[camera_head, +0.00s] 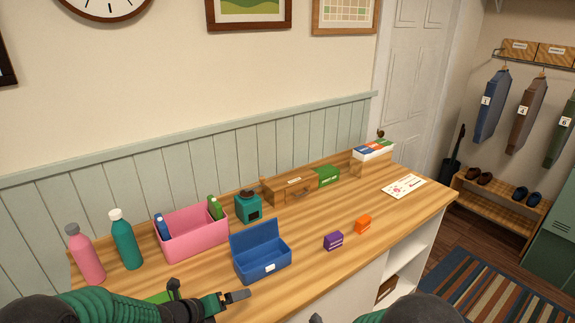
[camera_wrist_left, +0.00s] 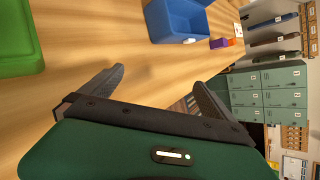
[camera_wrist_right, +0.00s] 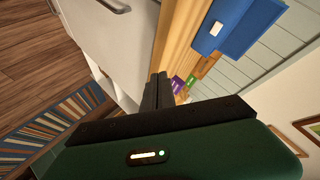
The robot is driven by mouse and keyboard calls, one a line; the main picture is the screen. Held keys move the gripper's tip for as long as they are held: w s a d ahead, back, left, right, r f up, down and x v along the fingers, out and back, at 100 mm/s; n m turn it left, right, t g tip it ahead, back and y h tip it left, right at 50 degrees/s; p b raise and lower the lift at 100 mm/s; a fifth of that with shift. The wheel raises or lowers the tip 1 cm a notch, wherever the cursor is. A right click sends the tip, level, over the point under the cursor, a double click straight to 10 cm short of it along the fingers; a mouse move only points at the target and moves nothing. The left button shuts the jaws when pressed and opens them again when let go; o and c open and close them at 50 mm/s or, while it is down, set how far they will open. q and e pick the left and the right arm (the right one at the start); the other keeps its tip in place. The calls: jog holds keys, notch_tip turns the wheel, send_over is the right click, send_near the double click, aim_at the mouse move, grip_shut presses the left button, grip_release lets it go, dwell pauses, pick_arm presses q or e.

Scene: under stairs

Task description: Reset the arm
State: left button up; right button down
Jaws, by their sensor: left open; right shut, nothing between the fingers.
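My left arm comes in from the left in the head view, over the near left part of the counter, with its gripper (camera_head: 236,297) in front of the blue box. My right gripper shows only as a small dark tip (camera_head: 316,318) at the bottom edge of the head view. In the right wrist view its fingers (camera_wrist_right: 158,92) are together and empty, near the counter's front edge. The rest of the right gripper is out of the head view.
An open blue box (camera_head: 262,262) stands nearest the left gripper. A green item (camera_head: 160,297) is partly hidden by the left arm. A pink bin (camera_head: 192,240), two bottles (camera_head: 126,240), a purple box (camera_head: 333,241) and an orange box (camera_head: 363,224) stand on the wooden counter (camera_head: 400,222).

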pick_arm(q)
jog(key=s+a+r+n+g+y, duration=0.2)
jog(key=s+n+g+y, duration=0.3)
jog(key=s+n, duration=2.1)
jog(key=shift+s+n+g+y, duration=0.25)
jog(key=shift+n+g, duration=0.35)
jog(key=shift+n, duration=3)
pick_arm(e)
jog(key=s+d+r+n+g, duration=0.2)
jog(key=s+d+n+g, duration=0.2)
jog(key=s, duration=0.7)
jog(key=s+d+r+n+g, duration=0.2)
jog(key=s+d+n+g, duration=0.3)
jog(key=s+d, duration=0.3)
jog(key=shift+s+d+r, duration=0.25)
jog(key=shift+s, duration=1.2)
pick_arm(q)
jog(key=shift+w+a, duration=0.15)
jog(key=shift+w, duration=0.1)
pick_arm(e)
jog(key=shift+w+a, duration=0.1)
jog(key=shift+w, duration=0.05)
pick_arm(q)
jog(key=shift+s+a, duration=0.1)
pick_arm(e)
jog(key=shift+a, duration=0.1)
